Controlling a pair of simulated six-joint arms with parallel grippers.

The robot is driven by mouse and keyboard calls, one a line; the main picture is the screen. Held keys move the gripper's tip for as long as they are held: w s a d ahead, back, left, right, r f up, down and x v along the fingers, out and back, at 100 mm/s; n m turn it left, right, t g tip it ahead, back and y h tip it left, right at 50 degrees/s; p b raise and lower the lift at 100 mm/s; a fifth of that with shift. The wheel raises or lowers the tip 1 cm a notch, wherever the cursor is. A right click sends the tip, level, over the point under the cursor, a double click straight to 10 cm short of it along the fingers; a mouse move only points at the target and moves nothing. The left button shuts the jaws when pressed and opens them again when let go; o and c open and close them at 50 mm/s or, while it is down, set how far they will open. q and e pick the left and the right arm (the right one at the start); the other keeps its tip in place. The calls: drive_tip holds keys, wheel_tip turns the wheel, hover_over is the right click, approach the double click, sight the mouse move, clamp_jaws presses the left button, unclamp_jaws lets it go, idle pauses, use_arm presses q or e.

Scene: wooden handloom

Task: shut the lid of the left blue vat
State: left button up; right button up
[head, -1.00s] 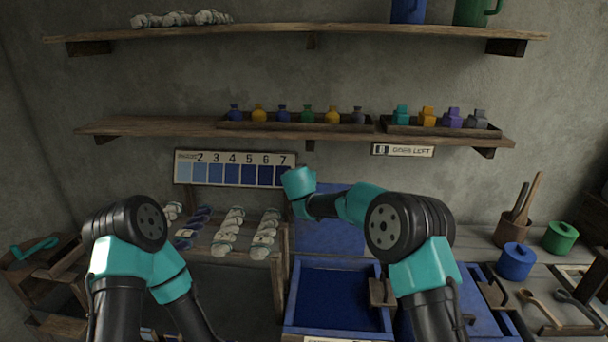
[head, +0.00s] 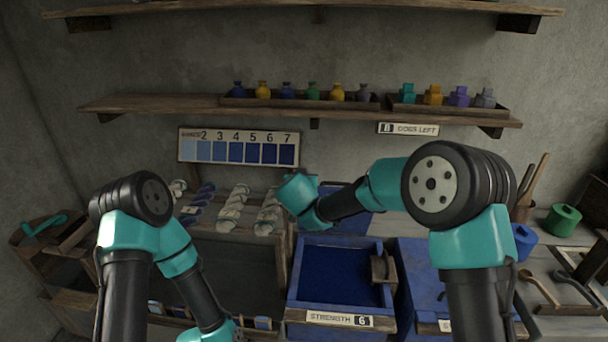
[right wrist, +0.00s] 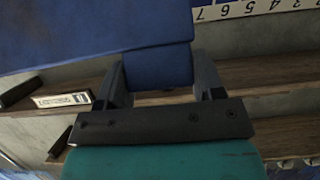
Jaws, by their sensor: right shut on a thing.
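The left blue vat (head: 297,297) stands open at the lower middle of the head view, dark blue inside. Its blue lid (head: 350,224) is raised at the back of the vat, partly hidden behind my right arm. In the right wrist view the lid (right wrist: 80,35) is a broad blue panel, with a blue tab (right wrist: 158,70) projecting from it. My right gripper (right wrist: 160,82) is shut on this tab, one finger on each side. In the head view my right gripper is hidden by its own wrist. My left arm reaches down to the bottom edge; its gripper is out of frame.
A second blue vat (head: 415,275) stands just right, its top covered. A wooden piece (head: 380,268) sits at the left vat's right rim. A rack of skeins (head: 232,208) stands to the left. Shelves with bottles (head: 310,91) hang above. Blue and green pots (head: 563,218) stand right.

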drive_tip(key=shift+s+f, duration=0.25)
drive_tip(key=shift+f, duration=0.45)
drive_tip(key=o, duration=1.1)
drive_tip(key=shift+o, duration=0.9)
drive_tip(key=shift+r, duration=0.1)
drive_tip(key=shift+w, duration=0.1)
drive_tip(key=shift+r, duration=0.2)
drive_tip(key=v, duration=1.7)
